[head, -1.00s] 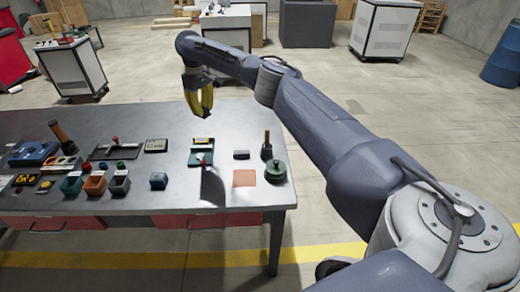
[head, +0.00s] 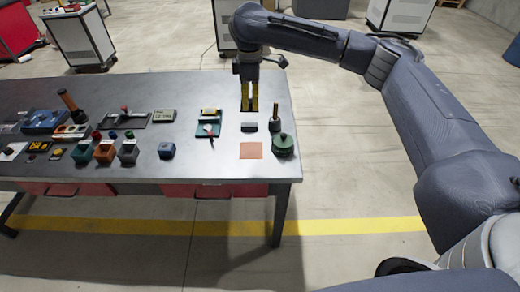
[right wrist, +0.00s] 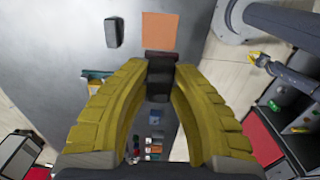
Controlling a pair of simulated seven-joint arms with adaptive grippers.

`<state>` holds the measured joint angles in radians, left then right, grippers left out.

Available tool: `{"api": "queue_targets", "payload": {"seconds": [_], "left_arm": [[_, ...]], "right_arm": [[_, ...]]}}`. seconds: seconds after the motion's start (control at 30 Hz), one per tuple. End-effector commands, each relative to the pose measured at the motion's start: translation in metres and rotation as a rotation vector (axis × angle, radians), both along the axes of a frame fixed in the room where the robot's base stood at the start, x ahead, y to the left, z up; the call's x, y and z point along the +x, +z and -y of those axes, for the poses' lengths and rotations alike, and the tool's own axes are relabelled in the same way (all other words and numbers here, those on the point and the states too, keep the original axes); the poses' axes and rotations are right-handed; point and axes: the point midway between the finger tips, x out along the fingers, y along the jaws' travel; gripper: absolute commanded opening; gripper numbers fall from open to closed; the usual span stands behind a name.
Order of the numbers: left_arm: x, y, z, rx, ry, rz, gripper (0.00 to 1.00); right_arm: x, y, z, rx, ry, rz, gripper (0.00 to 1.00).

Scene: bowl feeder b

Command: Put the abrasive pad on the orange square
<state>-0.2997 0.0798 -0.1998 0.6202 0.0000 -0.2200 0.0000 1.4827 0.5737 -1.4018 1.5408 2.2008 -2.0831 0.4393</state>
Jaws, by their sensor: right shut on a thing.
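My right gripper (head: 249,104), with yellow fingers, is above the back right of the table. In the right wrist view its fingers are shut on a small dark thing with a maroon edge, taken to be the abrasive pad (right wrist: 160,62).
A grey block (head: 249,127) stands just behind the square. A green round container (head: 283,145) is right of it, with an upright wooden-handled tool (head: 275,117) behind.

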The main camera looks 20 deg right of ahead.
Motion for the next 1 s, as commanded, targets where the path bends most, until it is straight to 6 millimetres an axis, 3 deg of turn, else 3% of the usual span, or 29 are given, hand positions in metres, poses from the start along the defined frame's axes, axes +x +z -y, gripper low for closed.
{"api": "queue_targets", "payload": {"seconds": [0.17,0.6,0.8,1.0], "left_arm": [[-0.002,0.000,0.000,0.000,0.000,-0.003,0.00],[-0.003,0.000,0.000,0.000,-0.001,-0.003,0.00],[-0.002,0.000,0.000,0.000,-0.001,-0.003,0.00],[-0.001,0.000,0.000,-0.001,-0.001,-0.001,0.00]], "right_arm": [[-0.001,-0.027,0.001,0.001,0.017,-0.006,0.00],[0.000,-0.122,0.001,0.002,0.015,-0.005,0.00],[0.001,-0.148,0.002,0.000,0.015,-0.002,0.00],[0.001,-0.156,0.001,0.001,0.014,0.000,0.00]]}}
